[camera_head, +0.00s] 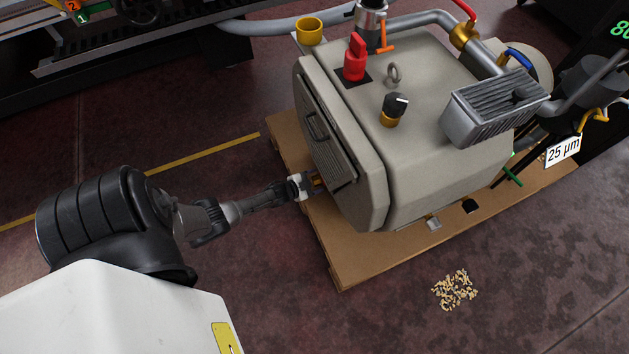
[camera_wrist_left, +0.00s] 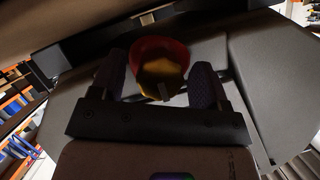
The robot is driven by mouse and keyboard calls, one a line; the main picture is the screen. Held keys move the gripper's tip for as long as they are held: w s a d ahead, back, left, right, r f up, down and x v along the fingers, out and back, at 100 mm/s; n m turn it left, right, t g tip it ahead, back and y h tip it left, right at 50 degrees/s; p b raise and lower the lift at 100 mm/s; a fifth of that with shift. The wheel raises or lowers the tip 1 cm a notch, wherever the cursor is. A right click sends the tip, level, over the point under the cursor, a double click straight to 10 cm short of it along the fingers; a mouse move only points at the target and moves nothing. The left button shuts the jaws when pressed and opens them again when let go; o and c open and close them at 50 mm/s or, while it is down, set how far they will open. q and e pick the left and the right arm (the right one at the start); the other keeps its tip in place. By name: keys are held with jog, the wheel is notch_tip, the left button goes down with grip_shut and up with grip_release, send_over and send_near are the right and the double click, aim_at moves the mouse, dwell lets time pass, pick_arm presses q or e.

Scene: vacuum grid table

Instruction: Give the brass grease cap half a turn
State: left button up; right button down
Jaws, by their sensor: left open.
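The brass grease cap (camera_wrist_left: 160,70) shows in the left wrist view, with a red ring (camera_wrist_left: 160,47) around its far side and a small pale mark on its near side. My left gripper (camera_head: 313,182) is at the lower front of the grey machine (camera_head: 436,85). Its two dark fingers stand open on either side of the cap, and I see gaps beside it. In the head view the cap is mostly hidden by the gripper and the machine's front. My right gripper is in neither view.
The machine stands on a brown pallet (camera_head: 352,265). On it are a red switch (camera_head: 355,60), a black knob (camera_head: 396,104), a yellow cup (camera_head: 309,32) and a finned grey box (camera_head: 492,108). Pale pellets (camera_head: 455,290) lie on the floor. Floor left of the pallet is clear.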

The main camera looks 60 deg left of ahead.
pick_arm(q)
jog(key=shift+s+r+p, duration=0.25)
jog(key=shift+s+p, duration=0.05)
jog(key=p+v, duration=0.7)
jog(key=v, duration=0.6)
jog(key=shift+f, duration=0.1)
